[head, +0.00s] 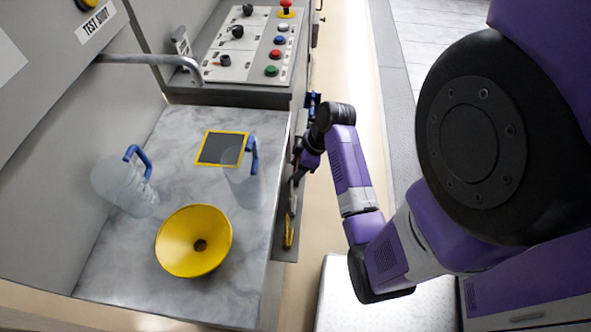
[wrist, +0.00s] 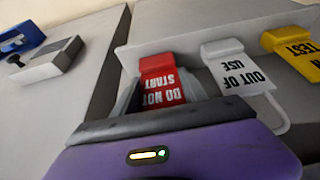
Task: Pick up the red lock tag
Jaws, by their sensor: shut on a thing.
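The red lock tag (wrist: 160,78) with "DO NOT START" lettering shows in the wrist view, upside down, at the rack's left end. My gripper (wrist: 165,92) is at it, with its jaws on either side of the tag, shut on it. The tag's lower part is hidden behind my gripper's body. In the head view my gripper (head: 306,155) is beside the right side of the counter; the tag cannot be made out there.
A white "OUT OF USE" tag (wrist: 236,70) and a yellow "TEST" tag (wrist: 292,48) hang close to the right. The counter (head: 185,125) holds two clear jugs (head: 125,188) (head: 245,185), a yellow funnel (head: 180,250) and a yellow-edged dark pad (head: 215,148). A control panel (head: 250,50) stands behind.

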